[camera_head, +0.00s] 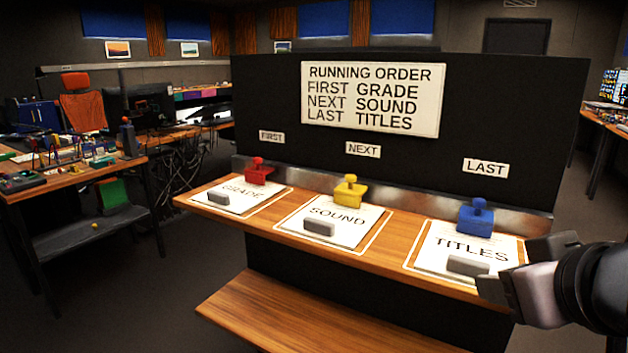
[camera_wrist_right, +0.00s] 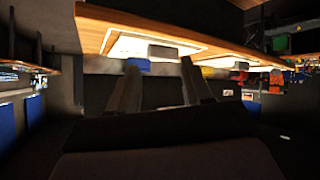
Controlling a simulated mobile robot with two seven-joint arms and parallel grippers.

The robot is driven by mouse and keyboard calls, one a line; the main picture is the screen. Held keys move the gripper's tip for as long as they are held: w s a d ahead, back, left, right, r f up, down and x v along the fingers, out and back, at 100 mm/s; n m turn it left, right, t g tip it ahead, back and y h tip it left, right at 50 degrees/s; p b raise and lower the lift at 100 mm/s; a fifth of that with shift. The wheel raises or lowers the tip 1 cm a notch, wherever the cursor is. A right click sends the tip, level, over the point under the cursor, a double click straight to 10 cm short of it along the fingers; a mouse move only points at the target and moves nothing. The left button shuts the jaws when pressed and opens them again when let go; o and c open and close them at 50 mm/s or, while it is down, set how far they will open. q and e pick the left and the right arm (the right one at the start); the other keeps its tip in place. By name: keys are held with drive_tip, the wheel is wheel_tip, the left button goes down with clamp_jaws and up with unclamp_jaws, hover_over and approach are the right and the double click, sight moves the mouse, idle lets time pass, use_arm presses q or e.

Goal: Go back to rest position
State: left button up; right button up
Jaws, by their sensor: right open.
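My right gripper (camera_head: 514,268) comes in from the right in the head view, at the right end of the wooden shelf, beside the TITLES card (camera_head: 440,254). Its fingers are apart with nothing between them. In the right wrist view the two fingers (camera_wrist_right: 160,82) are also spread, and the picture appears upside down. The blue knobbed block (camera_head: 476,218) stands at the back of the TITLES card, apart from the gripper. A grey block (camera_head: 468,265) lies at the front of that card, close to the lower finger. My left gripper does not show.
The SOUND card (camera_head: 345,234) has a yellow block (camera_head: 350,192) and a grey block. The GRADE card (camera_head: 228,205) has a red block (camera_head: 259,171) and a grey block. A black panel bears a RUNNING ORDER sign (camera_head: 370,98). A lower wooden ledge (camera_head: 300,315) juts forward.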

drive_tip(key=s+a+f+n+g+y, duration=0.1)
drive_tip(key=s+a+f+g, duration=0.15)
drive_tip(key=f, duration=0.65)
drive_tip(key=s+a+f+g+y, duration=0.1)
drive_tip(key=a+f+y, duration=0.15)
drive_tip(key=f, duration=0.55)
drive_tip(key=s+d+f+g+h, duration=0.2)
drive_tip(key=s+d+f+g, duration=0.2)
drive_tip(key=s+f, duration=1)
drive_tip(key=w+a+f+t+y+p, duration=0.1)
drive_tip(key=w+a+f+t+p, duration=0.1)
drive_tip(key=w+t+p, duration=0.4)
drive_tip(key=shift+a+f+t+p, duration=0.2)
drive_tip(key=shift+f+t+p, duration=0.25)
drive_tip(key=shift+p, duration=0.75)
drive_tip(key=shift+w+r+y, duration=0.1)
drive_tip(key=shift+y, duration=0.15)
